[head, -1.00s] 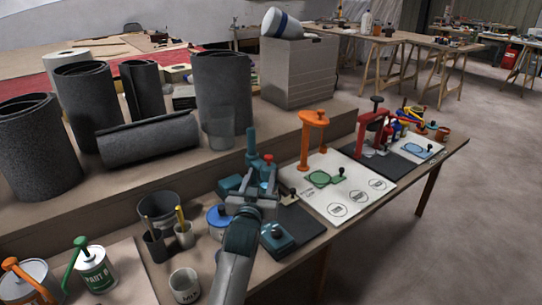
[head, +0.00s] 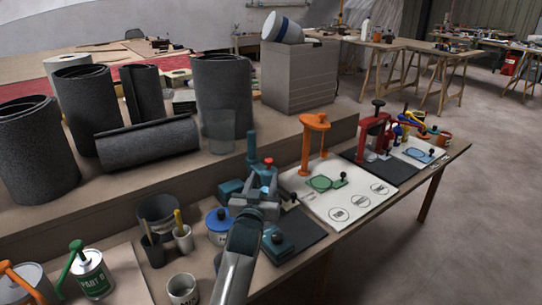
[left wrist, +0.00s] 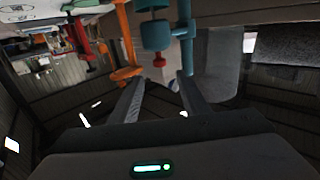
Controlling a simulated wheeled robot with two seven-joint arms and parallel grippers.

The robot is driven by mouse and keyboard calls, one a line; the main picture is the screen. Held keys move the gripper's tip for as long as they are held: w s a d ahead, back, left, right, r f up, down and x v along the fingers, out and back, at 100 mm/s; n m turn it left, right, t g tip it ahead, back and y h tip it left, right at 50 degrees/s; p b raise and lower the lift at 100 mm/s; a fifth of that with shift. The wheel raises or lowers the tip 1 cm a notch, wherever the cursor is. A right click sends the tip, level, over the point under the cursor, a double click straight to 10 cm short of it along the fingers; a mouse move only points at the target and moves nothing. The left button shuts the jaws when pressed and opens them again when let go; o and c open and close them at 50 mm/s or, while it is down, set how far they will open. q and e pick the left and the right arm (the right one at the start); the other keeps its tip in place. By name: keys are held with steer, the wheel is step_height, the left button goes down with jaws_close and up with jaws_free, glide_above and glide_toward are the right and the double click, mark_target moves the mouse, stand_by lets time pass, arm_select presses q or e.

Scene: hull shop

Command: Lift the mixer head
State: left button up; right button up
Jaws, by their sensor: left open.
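The mixer is a teal bench device with a post (head: 252,147), a red knob (head: 267,162) and a dark base plate (head: 299,236). Its teal head and red knob (left wrist: 159,60) also show in the left wrist view, at the top between my finger lines. My left gripper (head: 256,196) is open and empty, in front of the mixer, and hides part of it in the head view. Its two fingers (left wrist: 155,72) stand apart on either side of the red knob in the left wrist view. I cannot tell whether they touch it. My right gripper is not in view.
An orange press (head: 314,122) on a white board (head: 330,205) and a red press (head: 375,130) stand to the right. A blue-lidded tub (head: 219,221), cups (head: 182,288) and pump tins (head: 92,275) are to the left.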

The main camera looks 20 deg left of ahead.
mark_target(269, 171)
arm_select(q)
steer(key=w, duration=0.4)
steer(key=w+a+b, duration=0.1)
steer(key=w, duration=0.8)
steer(key=shift+w+a, duration=0.15)
steer(key=shift+a, duration=0.2)
steer(key=shift+w+a, duration=0.1)
steer(key=shift+w, duration=0.85)
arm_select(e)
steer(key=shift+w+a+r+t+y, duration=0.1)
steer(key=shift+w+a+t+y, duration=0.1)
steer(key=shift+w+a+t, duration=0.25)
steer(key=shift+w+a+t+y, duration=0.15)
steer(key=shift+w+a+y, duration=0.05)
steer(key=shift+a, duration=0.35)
arm_select(q)
jaws_close()
steer(key=shift+r, duration=0.1)
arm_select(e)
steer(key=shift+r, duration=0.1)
